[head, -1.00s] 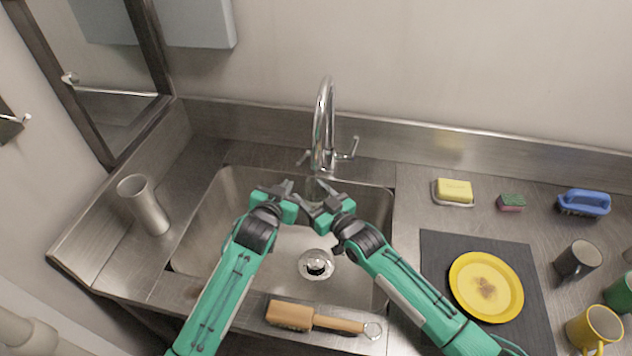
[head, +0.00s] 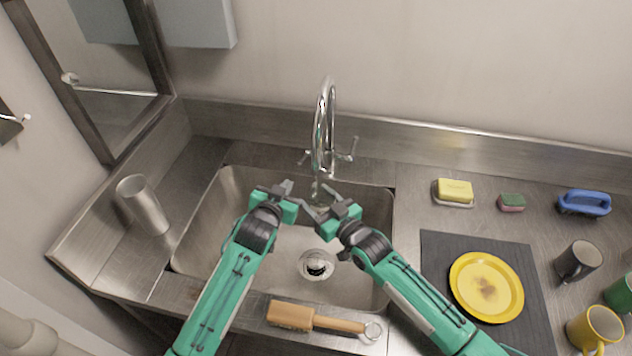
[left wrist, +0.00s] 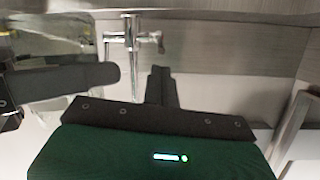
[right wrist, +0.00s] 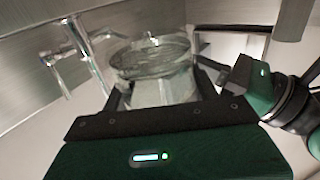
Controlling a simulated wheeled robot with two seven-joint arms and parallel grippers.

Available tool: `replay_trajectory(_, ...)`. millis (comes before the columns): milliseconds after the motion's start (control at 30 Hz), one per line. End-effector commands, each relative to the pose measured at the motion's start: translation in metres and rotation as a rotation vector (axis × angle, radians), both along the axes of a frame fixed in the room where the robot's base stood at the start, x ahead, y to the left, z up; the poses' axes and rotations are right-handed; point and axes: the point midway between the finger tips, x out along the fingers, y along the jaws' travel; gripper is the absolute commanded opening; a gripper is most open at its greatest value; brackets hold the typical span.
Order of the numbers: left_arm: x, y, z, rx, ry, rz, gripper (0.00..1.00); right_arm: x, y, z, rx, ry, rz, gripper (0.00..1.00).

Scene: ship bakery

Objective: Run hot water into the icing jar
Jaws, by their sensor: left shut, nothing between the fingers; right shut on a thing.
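The clear glass icing jar is held at its side by my right gripper (head: 318,205), over the sink; its round rim (right wrist: 150,54) and glass wall (right wrist: 163,90) show in the right wrist view. It looks roughly upright, mouth up; its contents cannot be made out. The chrome tap (head: 324,120) arches above the sink just behind the jar, and shows in the left wrist view (left wrist: 131,35). A thin clear streak hangs below it there, perhaps water; I cannot tell whether it enters the jar. My left gripper (head: 289,188) is shut and empty, just left of the jar.
The steel sink (head: 205,225) lies below both grippers, its drain (head: 316,265) clear. A yellow plate (head: 487,262), sponges, a blue brush (head: 584,203) and mugs are right.

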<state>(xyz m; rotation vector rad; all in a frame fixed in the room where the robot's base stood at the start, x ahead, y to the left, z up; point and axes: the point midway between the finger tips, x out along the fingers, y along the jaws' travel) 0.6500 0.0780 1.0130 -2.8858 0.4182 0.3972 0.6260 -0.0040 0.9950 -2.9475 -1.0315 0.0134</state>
Motion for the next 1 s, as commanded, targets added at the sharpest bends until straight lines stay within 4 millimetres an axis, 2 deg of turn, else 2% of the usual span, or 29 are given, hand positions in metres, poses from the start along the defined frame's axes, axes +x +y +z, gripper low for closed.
replay_trajectory(100, 0.000, 0.000, 0.000, 0.000, 0.000, 0.000, 0.00, -0.021, -0.017, -0.001, -0.002, 0.001, 0.000, 0.34)
replay_trajectory(200, 0.000, 0.000, 0.000, 0.000, 0.000, 0.000, 0.00, -0.033, -0.027, 0.000, -0.002, -0.001, 0.000, 0.34)
replay_trajectory(500, 0.000, 0.000, 0.000, 0.000, 0.000, 0.000, 0.00, -0.038, -0.030, 0.001, 0.000, -0.003, 0.000, 0.34)
replay_trajectory(667, 0.001, 0.001, -0.002, -0.004, -0.014, -0.005, 0.31, -0.038, -0.030, 0.000, 0.000, -0.001, 0.000, 0.34)
replay_trajectory(1000, 0.005, 0.010, -0.021, -0.068, -0.180, -0.069, 0.33, -0.038, -0.030, 0.001, 0.000, -0.001, 0.000, 0.34)
